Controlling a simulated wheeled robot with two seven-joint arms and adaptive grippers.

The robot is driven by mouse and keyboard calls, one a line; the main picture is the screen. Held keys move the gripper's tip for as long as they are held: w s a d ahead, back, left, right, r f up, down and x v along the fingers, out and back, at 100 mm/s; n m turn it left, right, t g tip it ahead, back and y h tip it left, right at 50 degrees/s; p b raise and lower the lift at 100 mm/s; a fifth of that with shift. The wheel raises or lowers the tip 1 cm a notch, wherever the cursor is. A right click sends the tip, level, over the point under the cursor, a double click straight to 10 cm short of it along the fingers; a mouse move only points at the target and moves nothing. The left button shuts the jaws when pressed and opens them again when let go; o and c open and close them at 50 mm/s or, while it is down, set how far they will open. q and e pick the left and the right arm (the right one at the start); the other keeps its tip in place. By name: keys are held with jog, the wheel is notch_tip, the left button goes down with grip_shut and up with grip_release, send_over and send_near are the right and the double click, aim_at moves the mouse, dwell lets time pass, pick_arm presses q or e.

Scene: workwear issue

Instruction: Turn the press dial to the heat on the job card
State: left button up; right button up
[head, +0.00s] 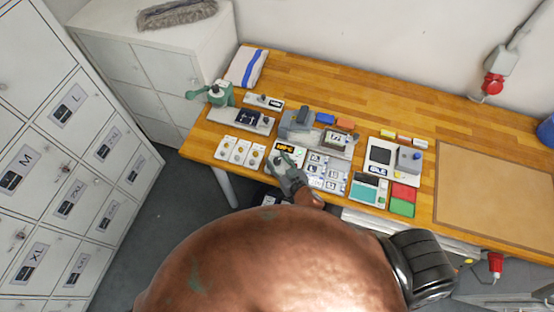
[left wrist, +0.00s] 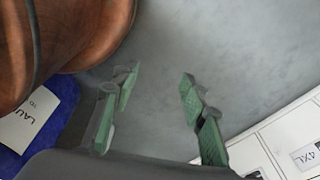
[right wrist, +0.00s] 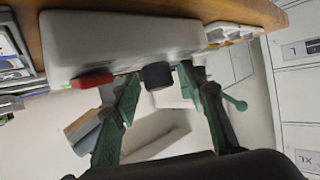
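My right gripper (head: 287,164) is at the front edge of the wooden table, before a dark unit with an orange-lit display (head: 290,146). The display's digits are too small to read surely. In the right wrist view, a dark blocky knob, apparently the dial (right wrist: 157,76), sticks out from a white housing (right wrist: 130,42). The right gripper's open green fingers (right wrist: 163,84) stand either side of it, with gaps visible. My left gripper (left wrist: 158,95) is open and empty over the grey floor. I cannot tell which of the small cards is the job card.
Printed cards (head: 327,175), white button plates (head: 240,151) and a grey device (head: 298,122) crowd the table around the right gripper. A green hand press (head: 220,93) stands left. Red and green pads (head: 403,199) and a brown mat (head: 495,197) lie right. Lockers (head: 60,190) flank the left.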

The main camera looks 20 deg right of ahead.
jog(key=c, duration=0.7)
grip_shut()
pick_arm(q)
jog(key=shift+s, duration=0.75)
